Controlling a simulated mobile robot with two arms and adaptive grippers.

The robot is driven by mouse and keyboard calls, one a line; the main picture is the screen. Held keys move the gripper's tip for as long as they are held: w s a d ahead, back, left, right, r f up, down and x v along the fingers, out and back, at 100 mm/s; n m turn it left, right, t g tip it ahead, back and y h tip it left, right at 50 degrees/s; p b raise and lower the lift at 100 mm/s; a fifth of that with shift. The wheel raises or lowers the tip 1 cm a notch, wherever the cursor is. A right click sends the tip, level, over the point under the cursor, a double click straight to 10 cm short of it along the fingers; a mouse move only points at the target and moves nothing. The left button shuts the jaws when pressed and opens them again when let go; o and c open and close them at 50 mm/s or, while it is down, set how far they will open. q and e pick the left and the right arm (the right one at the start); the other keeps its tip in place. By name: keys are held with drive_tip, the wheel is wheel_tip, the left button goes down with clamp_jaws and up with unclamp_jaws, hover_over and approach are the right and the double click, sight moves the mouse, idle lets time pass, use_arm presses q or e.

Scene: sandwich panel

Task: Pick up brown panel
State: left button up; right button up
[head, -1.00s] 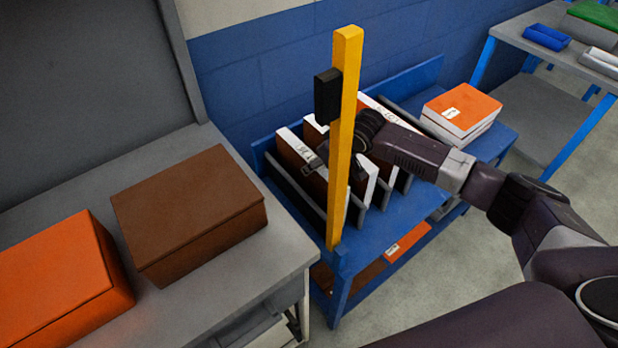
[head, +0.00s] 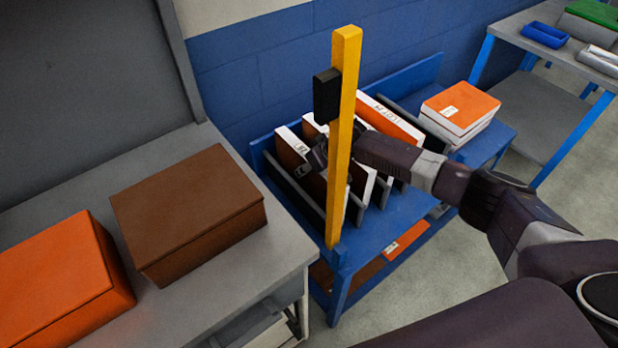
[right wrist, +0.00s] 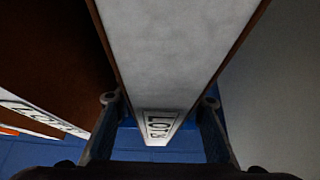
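Brown panels with white edges stand upright in slots of a blue rack. The leftmost brown panel (head: 292,149) has a label on its white edge. My right gripper (head: 313,162) is at the front upper part of the panels, partly behind a yellow post. In the right wrist view, my right gripper (right wrist: 159,104) is open, with a finger on each side of the white edge of a brown-faced panel (right wrist: 175,50) marked "LOT". Gaps show between the fingers and the panel. Another brown panel (right wrist: 50,50) stands to its left. My left gripper is not in view.
The yellow post (head: 343,120) with a black box rises at the front of the blue rack (head: 405,217). Grey dividers separate the slots. An orange panel (head: 392,121) stands farther right. Brown (head: 190,210) and orange boxes (head: 60,285) lie on the grey bench at left.

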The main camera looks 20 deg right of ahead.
clamp_jaws()
drive_tip(key=shift+w, duration=0.1)
drive_tip(key=shift+r, duration=0.1)
wheel_tip(320, 180, up, 33)
drive_tip(key=p, duration=1.4)
idle(0.7)
drive_tip(key=shift+d, duration=0.1)
